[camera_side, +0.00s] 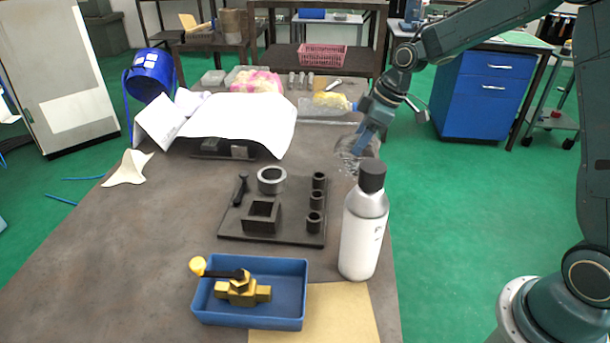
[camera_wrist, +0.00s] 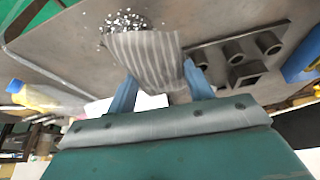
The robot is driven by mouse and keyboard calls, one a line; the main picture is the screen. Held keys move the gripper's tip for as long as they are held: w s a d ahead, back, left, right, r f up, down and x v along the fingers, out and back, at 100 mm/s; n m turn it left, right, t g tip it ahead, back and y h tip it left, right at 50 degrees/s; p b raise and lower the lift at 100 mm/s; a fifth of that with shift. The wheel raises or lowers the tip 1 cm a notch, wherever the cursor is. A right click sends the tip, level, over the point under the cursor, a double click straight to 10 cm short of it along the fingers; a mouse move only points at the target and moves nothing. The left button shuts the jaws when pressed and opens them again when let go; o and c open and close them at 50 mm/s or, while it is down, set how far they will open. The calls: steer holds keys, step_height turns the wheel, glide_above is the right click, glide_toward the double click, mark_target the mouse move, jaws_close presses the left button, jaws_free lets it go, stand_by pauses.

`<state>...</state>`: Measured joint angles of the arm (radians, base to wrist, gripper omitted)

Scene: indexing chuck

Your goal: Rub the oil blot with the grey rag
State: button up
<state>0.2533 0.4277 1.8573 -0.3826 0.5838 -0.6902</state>
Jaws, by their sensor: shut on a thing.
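My gripper (camera_side: 360,148) is low over the far right part of the bench, near its right edge. In the wrist view its two blue fingers (camera_wrist: 158,72) are shut on a grey striped rag (camera_wrist: 147,52), which spreads out beyond the fingertips. In the side view the rag (camera_side: 372,148) is small and partly hidden behind the gripper and the bottle cap. I cannot tell whether the rag touches the bench top. I cannot make out the oil blot in either view.
A white black-capped bottle (camera_side: 363,235) stands nearer. A dark fixture plate (camera_side: 235,232), a blue tray (camera_side: 205,307) and a white sheet (camera_side: 240,115) lie on the bench (camera_side: 80,270).

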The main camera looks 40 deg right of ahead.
mark_target(352, 177)
steer(key=shift+s+f, duration=0.1)
steer(key=shift+f, duration=3.45)
steer(key=shift+w+d+f, duration=0.4)
steer(key=shift+w+f, duration=0.05)
steer(key=shift+f, duration=0.2)
steer(key=shift+c, duration=0.3)
steer(key=shift+w+d, duration=3.4)
steer(key=shift+d, duration=0.05)
steer(key=shift+s+a, duration=3.85)
steer(key=shift+r, duration=4.2)
steer(key=shift+w, duration=0.15)
